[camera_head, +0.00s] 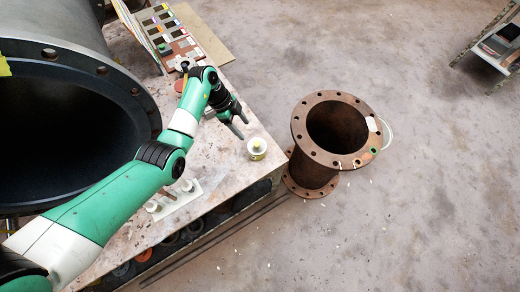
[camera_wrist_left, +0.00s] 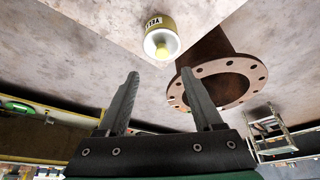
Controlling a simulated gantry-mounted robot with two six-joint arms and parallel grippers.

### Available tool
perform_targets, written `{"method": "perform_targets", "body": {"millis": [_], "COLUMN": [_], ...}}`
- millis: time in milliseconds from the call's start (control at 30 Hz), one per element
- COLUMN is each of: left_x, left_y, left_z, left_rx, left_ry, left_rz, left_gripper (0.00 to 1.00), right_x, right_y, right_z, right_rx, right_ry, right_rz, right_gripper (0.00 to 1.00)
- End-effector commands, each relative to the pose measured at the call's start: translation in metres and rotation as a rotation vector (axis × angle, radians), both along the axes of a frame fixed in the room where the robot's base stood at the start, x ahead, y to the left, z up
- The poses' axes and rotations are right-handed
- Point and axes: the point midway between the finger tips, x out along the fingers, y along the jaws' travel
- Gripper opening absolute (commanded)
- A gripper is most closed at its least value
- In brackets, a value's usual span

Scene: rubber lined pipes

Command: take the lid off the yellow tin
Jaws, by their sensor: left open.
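The yellow tin (camera_head: 257,148) stands on the worktable near its right corner. It is small, with a pale band or label and a pale, knob-like top. In the left wrist view the tin (camera_wrist_left: 160,38) shows dark lettering on its side, and the pale top faces the camera. Whether the lid is a separate piece is too small to tell. My left gripper (camera_head: 240,126) is open and empty, just above and left of the tin in the head view. In the left wrist view the tin lies beyond the fingertips (camera_wrist_left: 159,75), apart from them. My right gripper is not in view.
A rusty flanged pipe (camera_head: 334,130) stands on the floor just right of the table (camera_head: 226,178). A large dark flanged pipe (camera_head: 70,110) fills the left. A compartment tray (camera_head: 172,40) lies at the back. A white plate with round knobs (camera_head: 174,199) lies near the table's front edge.

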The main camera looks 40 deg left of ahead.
Motion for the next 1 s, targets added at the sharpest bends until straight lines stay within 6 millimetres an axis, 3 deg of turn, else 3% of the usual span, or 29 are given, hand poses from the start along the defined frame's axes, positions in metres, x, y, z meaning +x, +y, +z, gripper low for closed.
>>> {"method": "perform_targets", "body": {"millis": [167,400,667,900,1000], "left_x": [0.003,0.011,0.014,0.019,0.021], "left_y": [-0.003,-0.018,-0.023,-0.036,-0.039], "left_z": [-0.008,-0.052,-0.061,-0.101,-0.107], "left_rx": [0.0,0.0,0.001,0.001,0.001], "left_ry": [-0.002,-0.003,-0.004,-0.004,-0.004], "left_rz": [-0.002,-0.003,-0.003,-0.004,-0.003], "left_gripper": [0.67,0.67,0.67,0.67,0.67], "right_x": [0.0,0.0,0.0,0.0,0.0], "right_y": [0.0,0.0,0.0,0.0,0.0], "right_z": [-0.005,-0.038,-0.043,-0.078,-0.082], "right_rx": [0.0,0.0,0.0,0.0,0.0], "right_ry": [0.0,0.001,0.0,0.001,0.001], "right_rz": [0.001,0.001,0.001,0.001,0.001], "right_gripper": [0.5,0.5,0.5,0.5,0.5]}}
